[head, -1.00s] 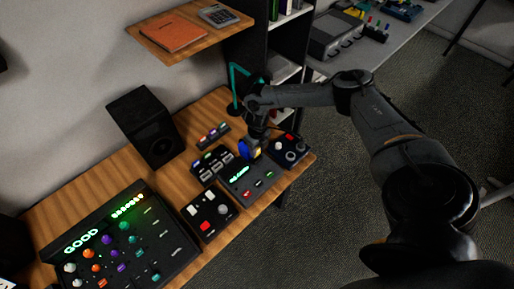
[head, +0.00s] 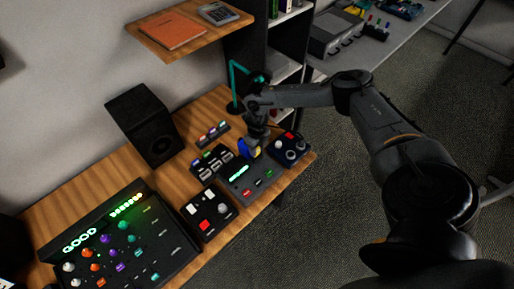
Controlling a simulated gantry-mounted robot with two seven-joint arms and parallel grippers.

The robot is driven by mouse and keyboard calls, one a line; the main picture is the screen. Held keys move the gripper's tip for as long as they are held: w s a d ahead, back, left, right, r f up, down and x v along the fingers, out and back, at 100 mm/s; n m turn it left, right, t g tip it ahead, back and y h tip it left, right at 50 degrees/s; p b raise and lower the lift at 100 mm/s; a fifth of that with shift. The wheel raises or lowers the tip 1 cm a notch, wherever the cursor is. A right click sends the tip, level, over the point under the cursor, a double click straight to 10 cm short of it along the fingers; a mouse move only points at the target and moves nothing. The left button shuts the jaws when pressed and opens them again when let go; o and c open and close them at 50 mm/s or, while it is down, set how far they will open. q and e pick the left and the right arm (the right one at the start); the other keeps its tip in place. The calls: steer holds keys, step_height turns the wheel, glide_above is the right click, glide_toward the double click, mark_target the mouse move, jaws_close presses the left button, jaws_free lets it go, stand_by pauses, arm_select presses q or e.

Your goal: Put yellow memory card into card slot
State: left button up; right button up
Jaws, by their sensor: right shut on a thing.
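My right gripper (head: 249,149) is low over the back of a dark box (head: 236,172) near the right end of the wooden desk. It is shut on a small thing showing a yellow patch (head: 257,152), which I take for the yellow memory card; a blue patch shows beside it. The fingers hide most of it. The box has a green lit display and small red and green marks on its top. The card slot cannot be made out, nor whether the card touches the box. My left gripper is not in view.
A box with knobs (head: 289,149) stands close right of the gripper. A dark rack (head: 207,171), a button box (head: 194,225) and a large mixer panel (head: 170,262) lie to the left. A teal lamp (head: 232,85) stands behind. A black speaker (head: 145,125) is at back left.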

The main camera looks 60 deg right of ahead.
steer(key=shift+f, duration=0.3)
stand_by(0.5)
stand_by(0.7)
steer(key=shift+f, duration=0.2)
stand_by(0.4)
steer(key=shift+f+b, duration=0.3)
steer(key=shift+f, duration=0.1)
stand_by(0.3)
steer(key=shift+f+b, duration=0.35)
steer(key=shift+f, duration=0.15)
stand_by(0.6)
steer(key=o, duration=1.6)
